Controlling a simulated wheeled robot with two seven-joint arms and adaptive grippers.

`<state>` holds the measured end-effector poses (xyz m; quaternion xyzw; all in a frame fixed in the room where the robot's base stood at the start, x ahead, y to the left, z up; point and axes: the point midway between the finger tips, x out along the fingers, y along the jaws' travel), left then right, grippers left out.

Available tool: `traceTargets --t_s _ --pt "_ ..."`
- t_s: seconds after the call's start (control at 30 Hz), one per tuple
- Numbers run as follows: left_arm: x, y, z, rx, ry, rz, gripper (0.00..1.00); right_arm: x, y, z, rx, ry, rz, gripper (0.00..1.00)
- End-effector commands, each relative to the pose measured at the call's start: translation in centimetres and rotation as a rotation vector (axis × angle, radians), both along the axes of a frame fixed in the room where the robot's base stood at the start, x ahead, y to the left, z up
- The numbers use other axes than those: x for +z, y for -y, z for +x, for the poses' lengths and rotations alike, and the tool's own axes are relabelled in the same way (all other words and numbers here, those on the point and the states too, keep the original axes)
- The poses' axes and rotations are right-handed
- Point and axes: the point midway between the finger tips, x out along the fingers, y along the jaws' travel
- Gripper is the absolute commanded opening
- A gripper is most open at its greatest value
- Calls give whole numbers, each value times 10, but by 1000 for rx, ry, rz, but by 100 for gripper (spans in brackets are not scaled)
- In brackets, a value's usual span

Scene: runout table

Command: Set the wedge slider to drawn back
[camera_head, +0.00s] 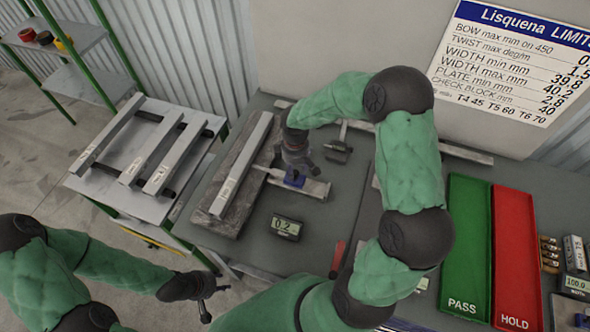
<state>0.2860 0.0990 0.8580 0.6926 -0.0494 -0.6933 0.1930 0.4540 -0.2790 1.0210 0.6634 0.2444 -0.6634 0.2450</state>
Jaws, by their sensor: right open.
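A small blue piece (293,179), which looks like the wedge slider, sits on a grey metal block (315,189) on the table. A thin pale strip reaches left from the block towards the long bar. My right gripper (301,170) is open, pointing down just above and behind the blue piece. Its fingers partly cover the piece, and I cannot tell whether they touch it. The slider's exact position along the block is hard to read. My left gripper (213,302) is low at the front left, off the table, with its fingers apart and empty.
A long bar (241,165) lies on a dark plate (204,222) left of the block. A small display (286,228) reading 0.2 stands in front. A clamp-like tool (338,150) lies behind. Green PASS (467,250) and red HOLD (515,260) trays are at right. A side rack (85,188) holds several bars.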

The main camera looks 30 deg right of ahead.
Motion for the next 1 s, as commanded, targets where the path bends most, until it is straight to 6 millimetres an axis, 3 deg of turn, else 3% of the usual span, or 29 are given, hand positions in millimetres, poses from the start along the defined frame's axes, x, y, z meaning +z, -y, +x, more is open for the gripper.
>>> traceTargets --t_s 0.17,0.47,0.67,0.87,1.0 --pt "-1 0 0 0 0 0 40 -13 0 0 0 -1 2 52" --pt "-1 0 0 0 0 0 40 -14 0 0 0 -1 1 52" --pt "-1 0 0 0 0 0 40 -14 0 0 0 -1 1 0" --pt "-1 0 0 0 0 0 40 -14 2 -2 -1 -1 1 0" --pt "0 0 0 0 0 0 40 -13 17 -19 -5 -1 0 0"
